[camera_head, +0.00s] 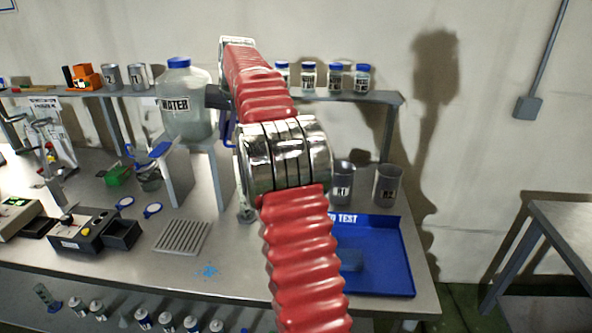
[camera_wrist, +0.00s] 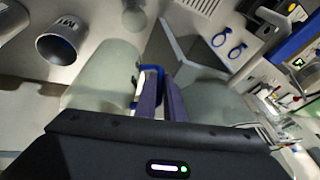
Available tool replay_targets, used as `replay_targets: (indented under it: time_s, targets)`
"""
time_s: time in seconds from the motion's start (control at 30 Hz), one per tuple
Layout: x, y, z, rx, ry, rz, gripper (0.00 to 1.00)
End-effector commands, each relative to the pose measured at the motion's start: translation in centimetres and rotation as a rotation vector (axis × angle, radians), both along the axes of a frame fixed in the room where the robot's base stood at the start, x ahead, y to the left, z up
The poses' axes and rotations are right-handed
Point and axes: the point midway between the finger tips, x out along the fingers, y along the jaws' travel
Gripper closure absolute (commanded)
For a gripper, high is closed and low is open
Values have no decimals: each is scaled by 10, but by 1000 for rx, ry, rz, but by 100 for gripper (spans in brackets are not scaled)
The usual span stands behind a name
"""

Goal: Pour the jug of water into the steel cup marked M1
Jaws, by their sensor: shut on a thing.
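My gripper (camera_wrist: 163,92) is shut on the blue handle (camera_wrist: 150,72) of a pale translucent jug (camera_wrist: 100,76). In the wrist view the jug is to the left of the fingers. How much water it holds cannot be told. A steel cup (camera_wrist: 60,46) stands left of the jug in that view, apart from it; its dark label is too blurred to read surely.
A large capped container marked WATER (camera_head: 186,112) stands on a grey stand (camera_head: 177,178). A shelf (camera_head: 385,97) with bottles runs along the back. Some bench front is clear.

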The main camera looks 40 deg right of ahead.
Motion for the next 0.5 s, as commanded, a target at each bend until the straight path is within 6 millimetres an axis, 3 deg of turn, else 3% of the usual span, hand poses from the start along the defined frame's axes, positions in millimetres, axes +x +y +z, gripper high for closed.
replay_targets:
  time_s: [0.5]
  targets:
    - [6,14,10,-180,78,2,100]
